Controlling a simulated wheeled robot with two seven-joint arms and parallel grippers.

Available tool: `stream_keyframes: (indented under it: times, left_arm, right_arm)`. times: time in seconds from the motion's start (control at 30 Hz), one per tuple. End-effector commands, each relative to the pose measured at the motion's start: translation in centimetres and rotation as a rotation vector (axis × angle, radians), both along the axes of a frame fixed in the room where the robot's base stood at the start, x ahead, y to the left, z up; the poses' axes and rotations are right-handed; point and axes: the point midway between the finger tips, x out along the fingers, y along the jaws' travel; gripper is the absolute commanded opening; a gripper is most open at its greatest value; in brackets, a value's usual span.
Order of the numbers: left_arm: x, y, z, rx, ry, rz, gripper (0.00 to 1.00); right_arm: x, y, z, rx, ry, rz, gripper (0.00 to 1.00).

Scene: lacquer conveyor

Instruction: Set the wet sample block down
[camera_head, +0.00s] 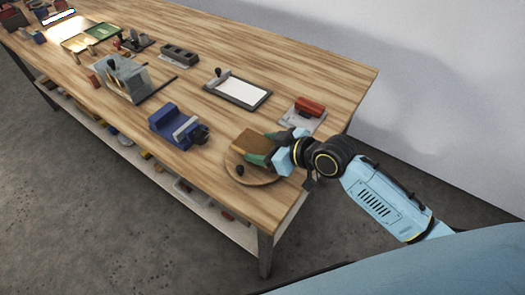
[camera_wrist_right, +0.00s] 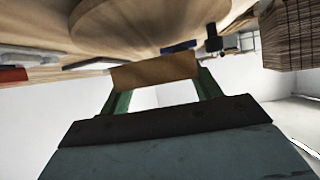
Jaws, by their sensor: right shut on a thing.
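The sample block (camera_head: 252,141) is brown and box-shaped. My right gripper (camera_head: 266,150) is shut on it, with green fingers on its sides. The block is over a round wooden disc (camera_head: 262,179) near the table's front right corner. In the right wrist view the block (camera_wrist_right: 155,70) shows between the fingers, close to the disc (camera_wrist_right: 150,22). I cannot tell whether the block touches the disc. Wetness cannot be made out. My left gripper is not in view.
A small dark knob (camera_head: 240,170) is on the disc's left part. A blue vise (camera_head: 172,122) stands left of the disc. A red-topped tool on a pale plate (camera_head: 303,110) and a black-framed white panel (camera_head: 238,90) lie behind. The table's (camera_head: 235,201) front edge is near.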

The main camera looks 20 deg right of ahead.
Motion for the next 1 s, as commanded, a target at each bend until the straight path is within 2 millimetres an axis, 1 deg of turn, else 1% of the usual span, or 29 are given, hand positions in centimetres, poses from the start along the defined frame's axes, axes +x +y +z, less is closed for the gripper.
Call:
stream_keyframes:
  times: [0.03, 0.1, 0.2, 0.3, 0.4, 0.53, 0.67, 0.87, 1.0]
  left_arm:
    - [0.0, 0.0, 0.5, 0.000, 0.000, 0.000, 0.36]
    - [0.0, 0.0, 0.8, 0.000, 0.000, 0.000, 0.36]
    - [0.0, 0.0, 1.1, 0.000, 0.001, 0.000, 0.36]
    - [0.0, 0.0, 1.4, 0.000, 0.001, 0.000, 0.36]
    - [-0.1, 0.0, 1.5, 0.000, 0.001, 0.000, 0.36]
    - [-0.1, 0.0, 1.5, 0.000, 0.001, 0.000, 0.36]
    - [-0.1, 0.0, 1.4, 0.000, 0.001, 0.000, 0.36]
    - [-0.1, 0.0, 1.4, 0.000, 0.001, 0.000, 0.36]
    - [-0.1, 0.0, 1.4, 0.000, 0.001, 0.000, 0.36]
  right_arm:
    - [0.1, 0.0, 1.5, -0.002, -0.008, 0.001, 0.38]
    - [0.1, 0.0, 3.0, -0.001, -0.007, 0.002, 0.38]
    - [0.1, 0.0, 4.8, 0.000, -0.006, 0.002, 0.38]
    - [0.1, 0.0, 6.2, -0.001, -0.005, 0.002, 0.38]
    - [0.0, 0.0, 6.9, 0.000, -0.003, 0.001, 0.38]
    - [-0.1, 0.0, 7.2, -0.001, -0.002, -0.007, 0.38]
    - [-0.5, -0.2, 7.4, 0.002, -0.002, -0.060, 0.38]
    - [-1.3, -1.7, 8.8, 0.004, -0.003, -0.254, 0.38]
    - [-1.9, -3.4, 10.2, 0.005, -0.005, -0.418, 0.38]
